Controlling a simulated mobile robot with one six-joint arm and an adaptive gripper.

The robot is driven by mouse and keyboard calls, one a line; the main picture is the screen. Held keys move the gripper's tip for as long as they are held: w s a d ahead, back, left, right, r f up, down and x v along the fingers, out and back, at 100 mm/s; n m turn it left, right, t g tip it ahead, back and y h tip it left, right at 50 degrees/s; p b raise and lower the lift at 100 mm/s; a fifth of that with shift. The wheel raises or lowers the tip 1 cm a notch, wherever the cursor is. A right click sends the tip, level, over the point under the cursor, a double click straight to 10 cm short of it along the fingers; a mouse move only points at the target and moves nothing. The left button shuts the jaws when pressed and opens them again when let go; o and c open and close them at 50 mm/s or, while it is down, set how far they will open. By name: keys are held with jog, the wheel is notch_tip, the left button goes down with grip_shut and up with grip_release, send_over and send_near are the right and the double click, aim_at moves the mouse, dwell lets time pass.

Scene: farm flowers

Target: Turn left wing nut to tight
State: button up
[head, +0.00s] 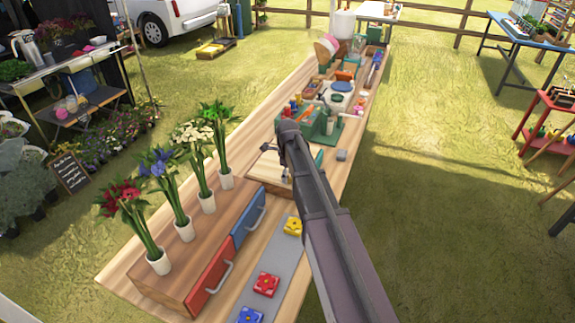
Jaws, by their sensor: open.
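A pale wooden board (266,168), which looks like a press, lies on the long table at the middle of the head view. A small grey fitting (263,148) stands at its far left edge and may be the left wing nut. It is too small to tell its shape or how it is turned. My arm comes in from the lower right and ends over the board. My gripper (286,175) shows only as small dark parts over the board. It is open, and my arm hides much of it. The right side of the board is also partly hidden.
Several flowers in white vases (184,229) stand on a wooden drawer box (205,255) at the left. A grey strip (275,265) with coloured flower blocks lies in front. A green box (321,125) with tools stands behind the board. Grass is open to the right.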

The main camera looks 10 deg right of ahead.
jog(key=shift+n, duration=0.4)
